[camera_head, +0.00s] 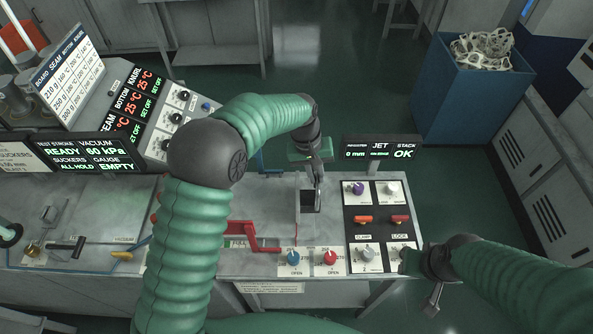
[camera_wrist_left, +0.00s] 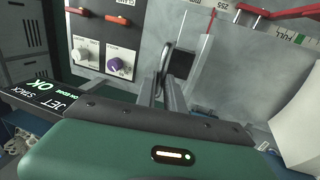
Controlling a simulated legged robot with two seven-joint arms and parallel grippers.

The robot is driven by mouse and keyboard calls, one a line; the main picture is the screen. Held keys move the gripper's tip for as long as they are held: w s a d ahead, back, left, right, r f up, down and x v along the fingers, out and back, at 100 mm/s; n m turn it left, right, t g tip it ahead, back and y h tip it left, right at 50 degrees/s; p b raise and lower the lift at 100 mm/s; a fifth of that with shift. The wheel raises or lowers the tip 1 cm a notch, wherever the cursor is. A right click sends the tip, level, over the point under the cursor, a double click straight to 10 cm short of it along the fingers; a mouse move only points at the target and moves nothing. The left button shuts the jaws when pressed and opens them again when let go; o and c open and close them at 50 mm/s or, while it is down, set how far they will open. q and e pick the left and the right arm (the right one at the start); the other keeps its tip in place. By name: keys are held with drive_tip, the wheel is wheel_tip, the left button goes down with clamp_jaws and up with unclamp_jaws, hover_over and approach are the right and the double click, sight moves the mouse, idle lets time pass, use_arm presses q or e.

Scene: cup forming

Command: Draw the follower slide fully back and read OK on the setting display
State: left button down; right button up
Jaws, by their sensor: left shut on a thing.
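My left gripper (camera_head: 317,178) reaches down onto the machine's deck and is shut on a thin upright part beside a dark block (camera_head: 310,201). The wrist view shows its fingers (camera_wrist_left: 163,95) closed by the dark square block (camera_wrist_left: 181,63). I take this to be the follower slide's grip; the fingers partly hide it. The setting display (camera_head: 380,152) stands behind the control panel and reads 0 mm, JET and STACK OK in green and white. It shows at a slant in the wrist view (camera_wrist_left: 40,92). My right gripper (camera_head: 433,300) hangs by the panel's right front corner; its jaw state is unclear.
A control panel (camera_head: 378,222) with knobs and red-orange switches is right of the left gripper. A red lever (camera_head: 250,238) is at front left, behind a blue and a red knob. Lit displays (camera_head: 95,150) stand at left. A blue bin (camera_head: 470,85) stands back right.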

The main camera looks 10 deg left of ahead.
use_arm(q)
drive_tip(key=shift+d, duration=0.6)
drive_tip(key=c, duration=1.5)
unclamp_jaws()
drive_tip(key=shift+r, duration=0.1)
drive_tip(key=shift+o, duration=0.2)
drive_tip(key=shift+d, duration=0.25)
drive_tip(key=shift+r, duration=0.1)
drive_tip(key=a+r+b, duration=0.3)
drive_tip(key=r, duration=1.3)
drive_tip(key=shift+s, duration=0.35)
drive_tip(key=shift+a+r, duration=0.1)
